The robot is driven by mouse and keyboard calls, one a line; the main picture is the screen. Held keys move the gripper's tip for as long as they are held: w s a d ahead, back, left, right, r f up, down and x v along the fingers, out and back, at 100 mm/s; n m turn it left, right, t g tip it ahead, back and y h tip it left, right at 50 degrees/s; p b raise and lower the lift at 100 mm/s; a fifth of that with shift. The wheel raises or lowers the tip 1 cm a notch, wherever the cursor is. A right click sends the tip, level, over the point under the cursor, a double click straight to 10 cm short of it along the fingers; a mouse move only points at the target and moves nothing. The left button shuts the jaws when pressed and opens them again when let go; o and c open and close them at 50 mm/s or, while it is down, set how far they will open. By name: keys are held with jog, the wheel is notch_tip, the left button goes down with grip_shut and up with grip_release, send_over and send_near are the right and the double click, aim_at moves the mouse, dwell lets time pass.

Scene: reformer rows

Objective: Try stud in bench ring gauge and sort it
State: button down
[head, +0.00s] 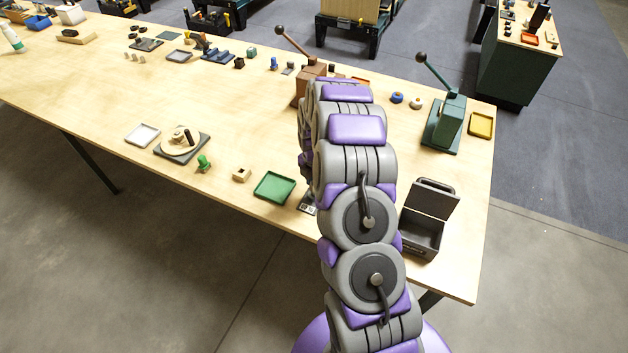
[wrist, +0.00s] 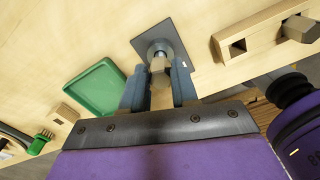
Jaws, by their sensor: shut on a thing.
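In the wrist view my gripper (wrist: 159,82) is shut on a stud (wrist: 158,66) with a pale hex-shaped head. The stud is over a dark square plate (wrist: 176,38) with a round grey ring (wrist: 160,47), which looks like the bench ring gauge. I cannot tell whether the stud's lower end is inside the ring or above it. A green tray (wrist: 96,92) lies left of the plate; the head view shows it too (head: 274,187). In the head view my arm hides the gripper and the stud.
A wooden block with a square hole (wrist: 238,46) stands right of the plate in the wrist view. In the head view, an open dark box (head: 424,232), a green lever press (head: 447,122) and a yellow tray (head: 481,125) stand at right.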

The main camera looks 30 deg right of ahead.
jog(key=shift+f, duration=0.65)
dwell(0.6)
jog(key=shift+r, duration=0.15)
dwell(0.8)
jog(key=shift+r+p, duration=0.8)
jog(key=shift+r, duration=2.6)
